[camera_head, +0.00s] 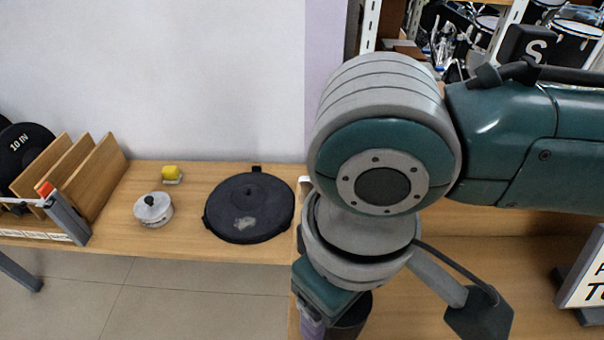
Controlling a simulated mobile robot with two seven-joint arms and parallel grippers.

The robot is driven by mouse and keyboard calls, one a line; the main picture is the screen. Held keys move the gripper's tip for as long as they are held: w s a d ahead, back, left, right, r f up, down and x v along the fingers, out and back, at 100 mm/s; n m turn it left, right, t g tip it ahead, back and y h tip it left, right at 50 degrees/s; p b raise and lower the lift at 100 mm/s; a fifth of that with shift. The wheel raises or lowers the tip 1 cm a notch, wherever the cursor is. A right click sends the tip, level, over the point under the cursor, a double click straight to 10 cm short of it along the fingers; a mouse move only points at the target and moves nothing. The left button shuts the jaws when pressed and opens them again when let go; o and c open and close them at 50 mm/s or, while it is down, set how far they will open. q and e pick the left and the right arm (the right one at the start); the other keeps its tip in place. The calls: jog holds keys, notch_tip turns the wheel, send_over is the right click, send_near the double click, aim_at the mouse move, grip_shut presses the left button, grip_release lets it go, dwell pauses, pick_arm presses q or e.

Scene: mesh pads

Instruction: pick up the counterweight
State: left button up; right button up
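A small silver round weight with a black knob on top, which looks like the counterweight (153,210), sits upright on the wooden table at the left. Nothing touches it. My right arm fills the middle and right of the head view, well to the right of the weight. Its lower end runs out of the bottom edge, and no fingers of my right gripper show. My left arm and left gripper are out of view.
A black round pad (250,209) lies right of the weight. A wooden rack (97,180) with black discs (22,148) stands left. A lettered sign (586,272) is at right. Table (130,240) in front of the weight is bare.

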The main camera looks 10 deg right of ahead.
grip_shut()
dwell(0.3)
jog(key=shift+r, duration=0.2)
